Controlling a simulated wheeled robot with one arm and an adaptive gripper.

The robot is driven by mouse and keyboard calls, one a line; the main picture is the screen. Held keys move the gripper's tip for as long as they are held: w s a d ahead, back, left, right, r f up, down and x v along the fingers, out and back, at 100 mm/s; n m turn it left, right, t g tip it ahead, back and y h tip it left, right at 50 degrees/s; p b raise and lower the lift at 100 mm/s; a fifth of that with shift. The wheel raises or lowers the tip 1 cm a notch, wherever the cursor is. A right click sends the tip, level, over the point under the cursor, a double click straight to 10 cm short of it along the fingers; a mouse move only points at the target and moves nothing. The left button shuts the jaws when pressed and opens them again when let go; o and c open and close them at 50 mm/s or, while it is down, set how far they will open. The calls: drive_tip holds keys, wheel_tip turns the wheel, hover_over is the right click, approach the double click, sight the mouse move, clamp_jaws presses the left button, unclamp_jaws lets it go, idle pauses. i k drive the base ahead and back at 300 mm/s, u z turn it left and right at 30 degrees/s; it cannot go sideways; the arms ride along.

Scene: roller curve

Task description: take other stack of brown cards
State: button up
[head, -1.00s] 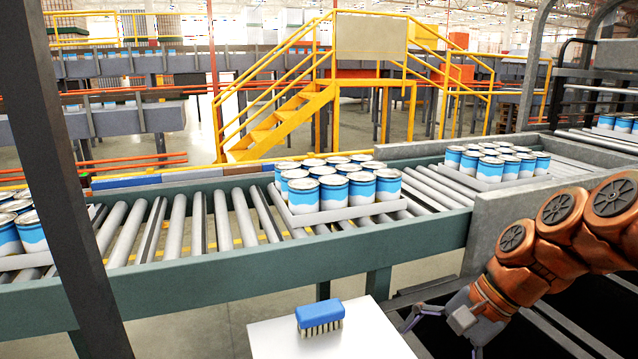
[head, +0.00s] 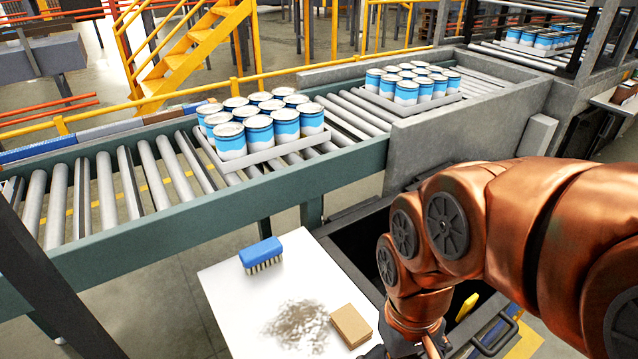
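A small stack of brown cards (head: 351,325) lies on the white tabletop (head: 235,300), near its right edge. My copper-coloured arm comes in from the right, and my gripper (head: 405,350) is at the bottom edge, just right of the stack. Its fingers are mostly hidden by the arm or cut off by the frame, so I cannot tell whether it is open or holds anything. Only this one stack of brown cards shows clearly.
A blue brush (head: 262,254) and a patch of brown dirt (head: 300,325) are on the white tabletop. Behind runs a roller conveyor (head: 120,190) with trays of blue-and-white cans (head: 262,130). A yellow object (head: 467,306) lies in the dark space right of the table.

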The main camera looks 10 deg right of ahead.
sight(352, 328)
drive_tip(key=z, duration=0.8)
drive_tip(key=k, duration=1.3)
drive_tip(key=u, duration=0.8)
